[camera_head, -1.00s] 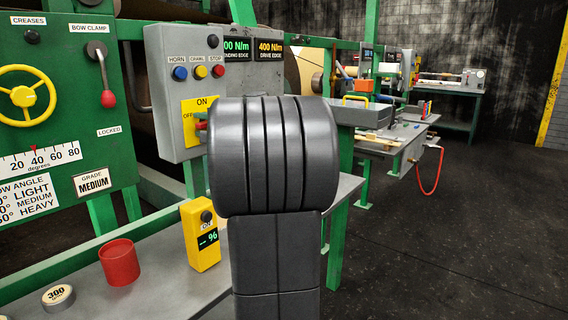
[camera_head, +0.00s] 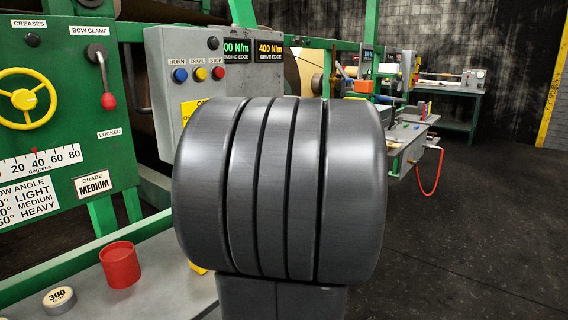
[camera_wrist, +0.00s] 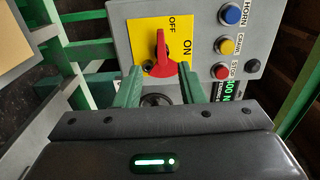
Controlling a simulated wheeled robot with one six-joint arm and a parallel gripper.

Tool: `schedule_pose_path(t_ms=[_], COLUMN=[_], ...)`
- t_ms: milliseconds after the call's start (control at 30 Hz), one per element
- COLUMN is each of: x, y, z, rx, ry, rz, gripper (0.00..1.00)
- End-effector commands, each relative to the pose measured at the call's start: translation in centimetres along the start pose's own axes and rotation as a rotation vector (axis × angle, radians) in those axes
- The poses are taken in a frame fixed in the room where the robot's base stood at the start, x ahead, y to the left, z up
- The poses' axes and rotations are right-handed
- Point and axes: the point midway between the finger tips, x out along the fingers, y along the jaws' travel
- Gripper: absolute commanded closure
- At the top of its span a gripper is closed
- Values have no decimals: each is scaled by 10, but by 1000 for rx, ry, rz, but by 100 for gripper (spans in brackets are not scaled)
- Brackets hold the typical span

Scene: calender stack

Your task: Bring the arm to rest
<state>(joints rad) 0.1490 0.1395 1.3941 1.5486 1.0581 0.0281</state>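My arm's dark grey link fills the middle of the head view and covers the lower part of the grey control box (camera_head: 170,98). My gripper (camera_wrist: 159,70) is out of sight there, hidden or outside the picture. In the wrist view its two green fingers stand apart with nothing held between them. Beyond the fingertips is a red rotary switch (camera_wrist: 165,72) on a yellow plate (camera_wrist: 150,25). Its handle points toward the OFF lettering. The fingers look clear of the switch, though the exact gap is hard to tell.
A red cup (camera_head: 120,265) and a round 300 weight (camera_head: 59,298) stand on the grey bench at lower left. A green panel (camera_head: 70,130) with a yellow handwheel (camera_head: 27,98) and a red-knobbed lever is at left. The dark floor at right is open.

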Motion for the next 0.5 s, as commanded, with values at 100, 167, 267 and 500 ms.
schedule_pose_path(t_ms=[100,167,267,500], x=[22,32,50,98], y=[2,1,1,1], z=[1,1,1,1], rx=[2,1,0,1], ry=[-5,-4,-5,-5], rz=[1,0,0,0], gripper=[65,65,65,65])
